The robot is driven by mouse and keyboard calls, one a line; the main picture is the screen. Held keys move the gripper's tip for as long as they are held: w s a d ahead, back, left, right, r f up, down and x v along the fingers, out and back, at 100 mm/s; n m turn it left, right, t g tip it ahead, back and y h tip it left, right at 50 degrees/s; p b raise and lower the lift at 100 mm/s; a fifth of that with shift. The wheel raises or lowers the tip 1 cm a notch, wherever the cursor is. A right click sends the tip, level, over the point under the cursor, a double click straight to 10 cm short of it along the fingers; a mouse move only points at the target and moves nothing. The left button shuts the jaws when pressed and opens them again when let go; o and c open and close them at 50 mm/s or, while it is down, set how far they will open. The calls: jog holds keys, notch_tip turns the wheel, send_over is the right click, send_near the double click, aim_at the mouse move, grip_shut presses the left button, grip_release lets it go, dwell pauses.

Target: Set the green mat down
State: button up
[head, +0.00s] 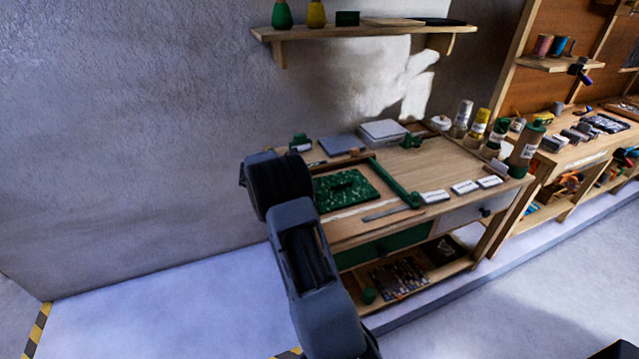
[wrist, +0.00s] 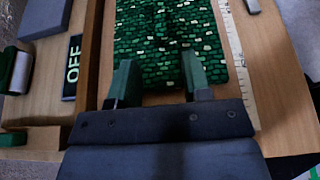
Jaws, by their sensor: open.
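The green mat (head: 332,199), woven in a speckled pattern of dark and light green, lies flat on the wooden workbench (head: 440,215). In the wrist view the mat (wrist: 150,45) fills the upper middle, and its near part is hidden by my gripper. My gripper (wrist: 160,80) is open, with its two green fingers apart over the near part of the mat. I cannot tell whether the fingertips touch it. In the head view my dark wrist stands at the mat's left, and the fingers are not clearly seen.
A green bar (head: 395,182) runs along the mat's right side. A pale ruled strip (wrist: 240,65) lies beside the mat. An OFF sign (wrist: 72,68) is at the left of the wrist view. White labelled blocks (head: 465,187) and several bottles (head: 477,124) stand at the right.

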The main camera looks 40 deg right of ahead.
jog(key=shift+v, duration=1)
jog(key=s+a+r, duration=0.1)
jog(key=a, duration=0.1)
jog(key=a+r+m+t+y, duration=0.1)
jog(key=a, duration=0.1)
jog(key=s+a+r+m+y, duration=0.1)
jog(key=a, duration=0.1)
jog(key=shift+s, duration=0.3)
jog(key=s+a+m+t+y, duration=0.3)
jog(key=s+a+m+y, duration=0.2)
jog(key=s+a, duration=0.4)
jog(key=s+a+r+m+t+y, duration=0.1)
jog(key=s+a+m+t+y, duration=0.3)
jog(key=s+a, duration=0.5)
jog(key=a+m+y, duration=0.1)
jog(key=a+m, duration=0.1)
jog(key=a, duration=0.4)
jog(key=shift+a+r+m+y, duration=0.2)
jog(key=shift+r+m+y, duration=0.1)
jog(key=shift+r, duration=0.1)
